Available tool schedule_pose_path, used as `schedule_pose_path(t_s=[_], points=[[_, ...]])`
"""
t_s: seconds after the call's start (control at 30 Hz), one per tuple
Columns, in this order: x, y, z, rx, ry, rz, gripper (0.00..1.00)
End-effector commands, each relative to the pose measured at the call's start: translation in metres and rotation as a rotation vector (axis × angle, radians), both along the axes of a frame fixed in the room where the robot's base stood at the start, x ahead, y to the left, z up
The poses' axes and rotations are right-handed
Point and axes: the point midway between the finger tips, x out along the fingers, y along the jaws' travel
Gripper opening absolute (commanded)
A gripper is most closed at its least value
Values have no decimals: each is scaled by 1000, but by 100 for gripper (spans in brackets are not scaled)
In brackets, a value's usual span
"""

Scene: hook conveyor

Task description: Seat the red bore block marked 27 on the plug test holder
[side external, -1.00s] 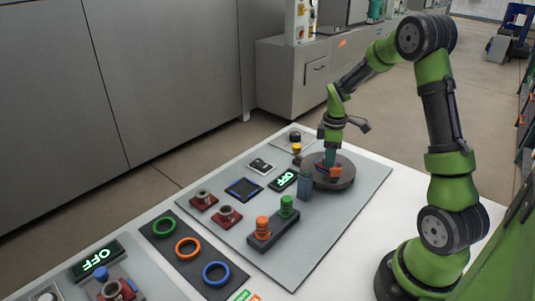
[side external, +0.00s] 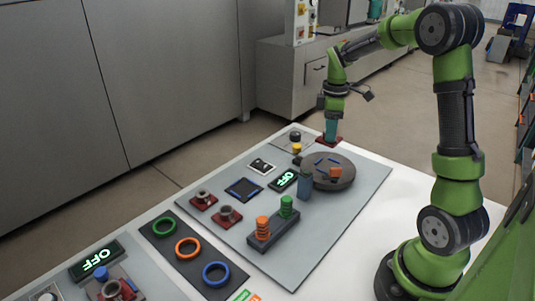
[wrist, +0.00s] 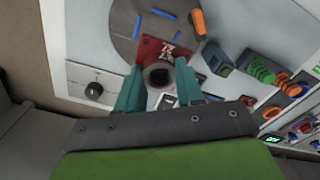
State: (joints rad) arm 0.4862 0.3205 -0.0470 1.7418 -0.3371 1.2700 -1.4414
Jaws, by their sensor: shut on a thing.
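My gripper (side external: 331,131) is shut on a red bore block (side external: 328,141) and holds it near the table's far edge, beyond the round turntable. In the wrist view the red block (wrist: 152,49) sits between my two teal fingers (wrist: 158,88). Its face carries white digits, seen turned around, that look like 27, and a dark round bore. The plug test holder is not clearly identifiable. A dark square fixture with a blue border (side external: 243,189) lies beside a lit OFF display (side external: 284,180), to the left of and nearer than my gripper.
The grey turntable (side external: 347,181) carries an orange block (side external: 336,173) and blue marks. A blue-grey post (side external: 305,186), orange and green stacks (side external: 287,207) and two red-based pieces (side external: 228,216) stand nearer. Coloured rings (side external: 187,247) lie at the front left.

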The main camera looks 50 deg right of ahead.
Motion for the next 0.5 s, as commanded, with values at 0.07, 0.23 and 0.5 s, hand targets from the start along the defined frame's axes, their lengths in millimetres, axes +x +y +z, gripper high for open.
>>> schedule_pose_path(t_s=[0.07,0.23,0.5], points=[[13,18,-4,2,0,53,0],[57,75,-25,2,3,165,0],[118,175,-54,1,1,169,0]])
